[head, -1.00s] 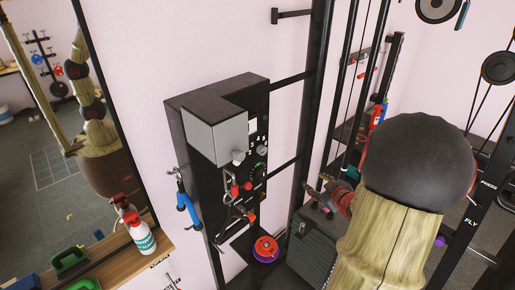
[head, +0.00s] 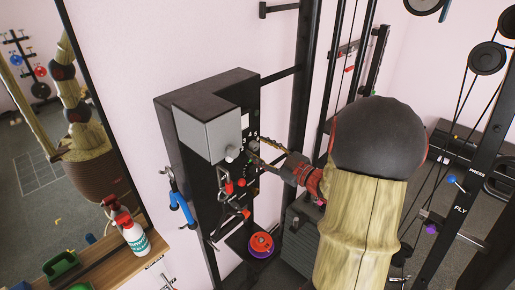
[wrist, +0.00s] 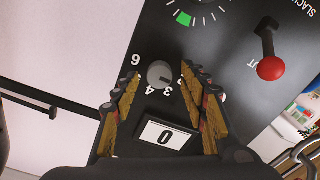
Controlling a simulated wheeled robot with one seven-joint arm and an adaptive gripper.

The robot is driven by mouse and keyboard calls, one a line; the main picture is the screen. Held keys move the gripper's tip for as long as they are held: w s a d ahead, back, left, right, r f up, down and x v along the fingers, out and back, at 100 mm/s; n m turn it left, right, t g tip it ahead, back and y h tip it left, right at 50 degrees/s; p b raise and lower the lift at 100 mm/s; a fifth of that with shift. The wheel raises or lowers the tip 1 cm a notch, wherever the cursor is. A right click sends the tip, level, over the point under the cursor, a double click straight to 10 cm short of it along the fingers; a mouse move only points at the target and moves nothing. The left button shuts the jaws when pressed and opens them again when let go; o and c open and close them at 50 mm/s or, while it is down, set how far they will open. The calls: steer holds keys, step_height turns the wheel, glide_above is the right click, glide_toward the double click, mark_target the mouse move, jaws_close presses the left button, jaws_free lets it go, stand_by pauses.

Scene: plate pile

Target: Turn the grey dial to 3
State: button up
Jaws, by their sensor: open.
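The grey dial (wrist: 160,74) is a round knob on a black panel (wrist: 232,70) in the wrist view. White numerals stand around it, some hidden by my fingers; I cannot tell surely which one it points at. My gripper (wrist: 161,76) is open, with one finger on each side of the dial in this view. I cannot tell whether the fingers touch it. In the head view my gripper (head: 264,152) is at the panel face, and the dial cannot be surely picked out.
A red-knobbed lever (wrist: 270,66) and a green-marked gauge (wrist: 186,18) are on the same panel. A grey box (head: 208,135) sticks out of the cabinet. Gym machine posts (head: 302,120) stand close to the right. A wooden shelf (head: 110,262) holds a spray bottle (head: 132,236).

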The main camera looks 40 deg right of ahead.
steer(key=shift+w, duration=0.75)
steer(key=c, duration=0.3)
steer(key=c, duration=0.8)
jaws_close()
steer(key=shift+m+p, duration=0.4)
steer(key=m+p, duration=0.3)
steer(key=shift+r+m, duration=0.2)
steer(key=shift+m, duration=0.1)
steer(key=shift+f+m+p, duration=0.15)
steer(key=shift+m+p, duration=2)
steer(key=shift+m, duration=0.05)
